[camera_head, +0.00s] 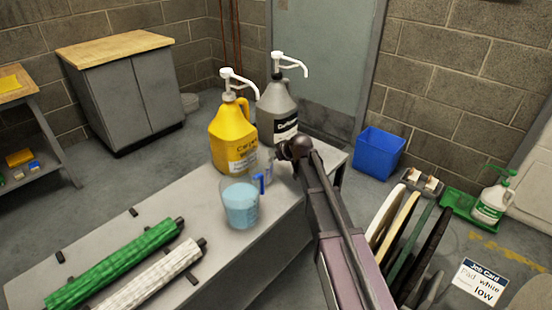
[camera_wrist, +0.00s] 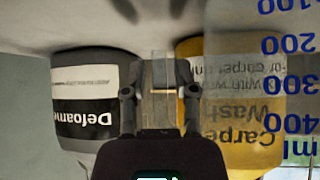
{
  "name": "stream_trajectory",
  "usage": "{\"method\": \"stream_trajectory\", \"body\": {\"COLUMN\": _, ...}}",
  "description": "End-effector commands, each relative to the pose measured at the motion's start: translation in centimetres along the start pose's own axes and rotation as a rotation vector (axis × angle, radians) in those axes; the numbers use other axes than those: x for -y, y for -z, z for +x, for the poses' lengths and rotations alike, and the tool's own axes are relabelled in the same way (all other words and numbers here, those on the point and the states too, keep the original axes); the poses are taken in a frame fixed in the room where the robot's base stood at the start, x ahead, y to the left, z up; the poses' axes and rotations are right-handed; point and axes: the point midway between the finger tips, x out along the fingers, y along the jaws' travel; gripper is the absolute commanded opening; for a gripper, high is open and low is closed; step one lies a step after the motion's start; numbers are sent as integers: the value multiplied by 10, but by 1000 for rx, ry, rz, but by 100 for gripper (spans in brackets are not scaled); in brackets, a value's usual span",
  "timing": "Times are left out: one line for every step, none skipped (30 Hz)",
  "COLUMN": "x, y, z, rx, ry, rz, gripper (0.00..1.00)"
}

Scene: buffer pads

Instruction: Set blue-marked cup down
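The blue-marked cup (camera_wrist: 250,60) is clear, with blue numbers and lines, and fills the right of the wrist view, upside down there. In the head view a clear cup (camera_head: 266,158) shows beside my gripper (camera_head: 286,152), partly behind a cup of light-blue liquid (camera_head: 240,205). My gripper's fingers (camera_wrist: 160,90) are close together, with a narrow translucent strip between them that looks like the cup's handle. The cup looks upright. Its base is out of the wrist view, so I cannot tell whether it touches the grey bench (camera_head: 110,225).
A yellow carpet-wash jug (camera_head: 232,135) and a grey defoamer jug (camera_head: 276,105) with white pumps stand close behind. Green (camera_head: 115,265) and white (camera_head: 155,275) rollers lie at the front left. Pads (camera_head: 400,230) stand right of my arm.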

Motion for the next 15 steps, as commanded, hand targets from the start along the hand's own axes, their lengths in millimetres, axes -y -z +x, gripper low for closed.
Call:
{"method": "stream_trajectory", "body": {"x": 0, "y": 0, "z": 0, "rx": 0, "ry": 0, "rz": 0, "gripper": 50}}
{"method": "stream_trajectory", "body": {"x": 0, "y": 0, "z": 0, "rx": 0, "ry": 0, "rz": 0, "gripper": 50}}
{"method": "stream_trajectory", "body": {"x": 0, "y": 0, "z": 0, "rx": 0, "ry": 0, "rz": 0, "gripper": 50}}
{"method": "stream_trajectory", "body": {"x": 0, "y": 0, "z": 0, "rx": 0, "ry": 0, "rz": 0, "gripper": 50}}
{"method": "stream_trajectory", "body": {"x": 0, "y": 0, "z": 0, "rx": 0, "ry": 0, "rz": 0, "gripper": 50}}
{"method": "stream_trajectory", "body": {"x": 0, "y": 0, "z": 0, "rx": 0, "ry": 0, "rz": 0, "gripper": 50}}
{"method": "stream_trajectory", "body": {"x": 0, "y": 0, "z": 0, "rx": 0, "ry": 0, "rz": 0, "gripper": 50}}
{"method": "stream_trajectory", "body": {"x": 0, "y": 0, "z": 0, "rx": 0, "ry": 0, "rz": 0, "gripper": 50}}
{"method": "stream_trajectory", "body": {"x": 0, "y": 0, "z": 0, "rx": 0, "ry": 0, "rz": 0, "gripper": 50}}
{"method": "stream_trajectory", "body": {"x": 0, "y": 0, "z": 0, "rx": 0, "ry": 0, "rz": 0, "gripper": 50}}
{"method": "stream_trajectory", "body": {"x": 0, "y": 0, "z": 0, "rx": 0, "ry": 0, "rz": 0, "gripper": 50}}
{"method": "stream_trajectory", "body": {"x": 0, "y": 1, "z": -1, "rx": 0, "ry": 0, "rz": 0, "gripper": 50}}
{"method": "stream_trajectory", "body": {"x": 0, "y": 1, "z": -1, "rx": 0, "ry": 0, "rz": 0, "gripper": 50}}
{"method": "stream_trajectory", "body": {"x": 0, "y": 2, "z": -2, "rx": 0, "ry": 0, "rz": 0, "gripper": 50}}
{"method": "stream_trajectory", "body": {"x": 0, "y": 2, "z": -2, "rx": 0, "ry": 0, "rz": 0, "gripper": 50}}
